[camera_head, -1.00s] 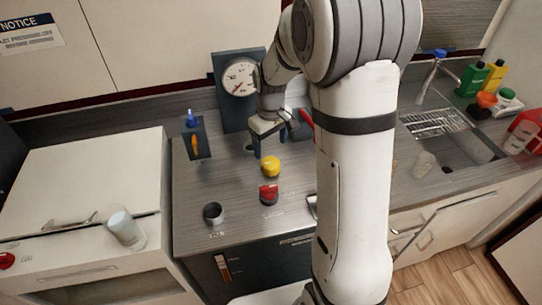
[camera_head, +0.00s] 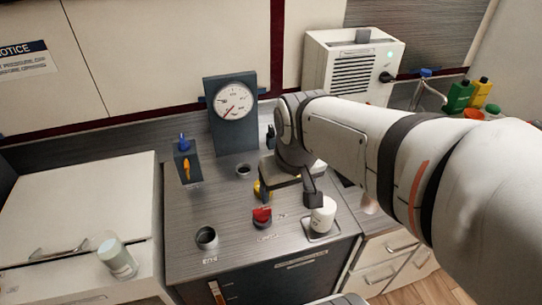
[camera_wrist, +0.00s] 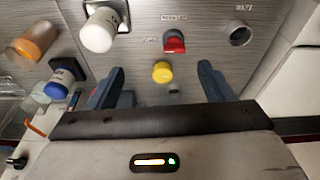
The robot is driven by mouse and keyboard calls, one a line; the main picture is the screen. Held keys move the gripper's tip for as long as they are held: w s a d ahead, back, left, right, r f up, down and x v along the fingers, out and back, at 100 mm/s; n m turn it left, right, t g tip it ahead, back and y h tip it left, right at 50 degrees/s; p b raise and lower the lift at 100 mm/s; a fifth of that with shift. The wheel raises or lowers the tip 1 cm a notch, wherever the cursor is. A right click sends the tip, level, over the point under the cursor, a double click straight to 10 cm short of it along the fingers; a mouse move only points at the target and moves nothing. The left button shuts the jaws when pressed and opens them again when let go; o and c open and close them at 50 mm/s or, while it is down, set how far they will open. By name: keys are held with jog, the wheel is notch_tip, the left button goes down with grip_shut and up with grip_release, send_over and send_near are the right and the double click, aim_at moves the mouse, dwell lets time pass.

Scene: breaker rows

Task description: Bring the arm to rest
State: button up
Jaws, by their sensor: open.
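My gripper (camera_head: 289,190) hangs over the counter in the head view, its two fingers apart and nothing between them. The wrist view shows the open fingers (camera_wrist: 160,75) on either side of a yellow button (camera_wrist: 162,71), which lies below and beyond them. In the head view my gripper partly hides that button (camera_head: 259,188). My arm reaches in from the right edge of the head view.
A gauge panel (camera_head: 234,100) stands behind the gripper. A dark ring holder (camera_head: 206,238) and a block with an orange lever (camera_head: 187,168) are to the left. A white box (camera_head: 351,62) stands at the back right. The wrist view shows a blue-capped jar (camera_wrist: 62,80).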

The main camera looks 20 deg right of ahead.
jog(key=shift+s+f+m, duration=0.15)
jog(key=shift+s+m, duration=0.15)
jog(key=shift+s, duration=0.95)
dwell(0.3)
